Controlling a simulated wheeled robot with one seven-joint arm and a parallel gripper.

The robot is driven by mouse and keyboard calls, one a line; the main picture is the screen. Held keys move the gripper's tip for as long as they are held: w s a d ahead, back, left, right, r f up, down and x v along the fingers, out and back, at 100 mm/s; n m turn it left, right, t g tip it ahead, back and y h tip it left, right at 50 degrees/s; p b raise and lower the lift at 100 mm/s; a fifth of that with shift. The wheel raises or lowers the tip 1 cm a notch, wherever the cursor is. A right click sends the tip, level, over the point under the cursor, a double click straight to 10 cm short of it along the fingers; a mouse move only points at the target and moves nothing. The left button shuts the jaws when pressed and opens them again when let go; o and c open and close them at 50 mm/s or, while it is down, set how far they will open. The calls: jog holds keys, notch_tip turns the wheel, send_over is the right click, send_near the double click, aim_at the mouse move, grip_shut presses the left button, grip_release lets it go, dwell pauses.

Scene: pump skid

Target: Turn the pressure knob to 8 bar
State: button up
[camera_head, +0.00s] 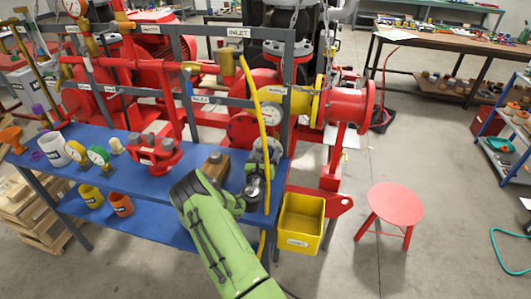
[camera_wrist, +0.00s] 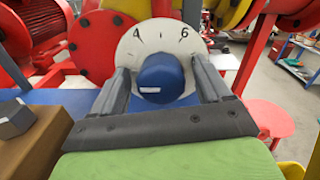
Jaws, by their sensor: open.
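The pressure knob (camera_wrist: 161,76) is a round blue knob in the middle of the wrist view. A short white bar shows on its front face, lying near level. Behind it is a white round dial (camera_wrist: 150,36), with the figures 4 and 6 visible near its top. The rest of the dial is hidden by the knob and my gripper, and no 8 shows. My gripper (camera_wrist: 162,74) is open, with one finger on each side of the knob. I cannot tell whether the fingers touch it. In the head view my gripper (camera_head: 258,166) is at the right end of the blue bench, and the knob is hidden.
The blue bench (camera_head: 85,175) carries a red flanged part (camera_head: 153,152), gauges and a brown block (camera_head: 214,166) just left of my gripper. A yellow hose (camera_head: 256,100) hangs close by. A yellow bin (camera_head: 300,224) and a red stool (camera_head: 396,204) stand to the right.

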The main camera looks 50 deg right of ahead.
jog(key=shift+d, duration=0.15)
jog(key=c, duration=1)
